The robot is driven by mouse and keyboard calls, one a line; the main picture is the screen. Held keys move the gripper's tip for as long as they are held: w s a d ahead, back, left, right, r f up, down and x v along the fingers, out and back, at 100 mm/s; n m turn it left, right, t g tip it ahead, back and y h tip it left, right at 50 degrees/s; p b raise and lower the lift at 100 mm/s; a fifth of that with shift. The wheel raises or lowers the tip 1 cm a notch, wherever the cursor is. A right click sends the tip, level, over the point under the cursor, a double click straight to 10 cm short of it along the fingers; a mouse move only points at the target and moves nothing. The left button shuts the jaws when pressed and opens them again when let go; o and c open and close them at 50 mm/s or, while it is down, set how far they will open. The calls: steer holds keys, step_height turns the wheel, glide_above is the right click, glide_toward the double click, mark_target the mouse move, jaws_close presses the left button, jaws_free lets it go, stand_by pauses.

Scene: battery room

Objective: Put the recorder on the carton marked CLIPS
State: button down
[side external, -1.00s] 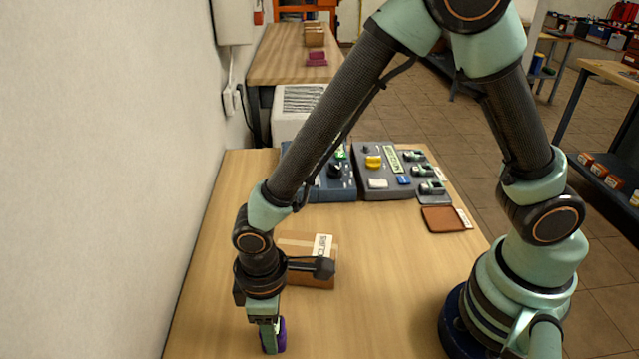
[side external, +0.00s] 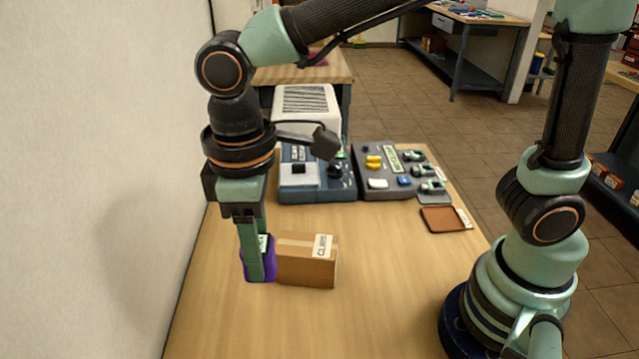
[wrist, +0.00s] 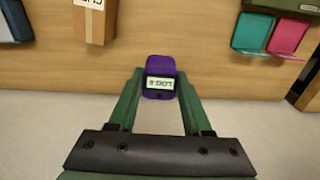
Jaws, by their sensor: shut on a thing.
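The recorder (side external: 270,262) is a purple device with a small pale display; in the wrist view it shows as a purple body (wrist: 160,68) with the display facing the camera. My gripper (side external: 257,272) is shut on it, one green finger on each side in the wrist view (wrist: 160,85). The brown carton marked CLIPS (side external: 300,266) stands upright on the table just right of the recorder in the side view. It also shows at the top left of the wrist view (wrist: 93,25). The recorder appears raised off the table; whether it touches the carton I cannot tell.
A brown pad (side external: 440,219) lies at the table's right. Teal (wrist: 253,32) and pink (wrist: 289,37) things show top right in the wrist view. The wall is close on the left; the front table is clear.

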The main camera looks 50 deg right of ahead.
steer(key=w+d+r, duration=0.3)
steer(key=d+r, duration=0.2)
step_height(320, 180, up, 4)
glide_above(307, 244)
step_height(307, 244, down, 19)
steer(key=shift+r, duration=0.1)
steer(key=shift+c, duration=1.7)
jaws_free()
steer(key=shift+f, duration=0.2)
steer(key=shift+r, duration=0.15)
step_height(307, 244, up, 11)
steer(key=s+d+r+m+t, duration=0.1)
steer(key=s+d+m+t, duration=0.1)
steer(key=d+m, duration=0.2)
steer(key=s+d+r+m+t, duration=0.2)
steer(key=d+m+t, duration=0.1)
steer(key=d, duration=0.3)
steer(key=shift+r+m+t, duration=0.25)
steer(key=shift+m+t, duration=0.05)
steer(key=shift+m, duration=0.5)
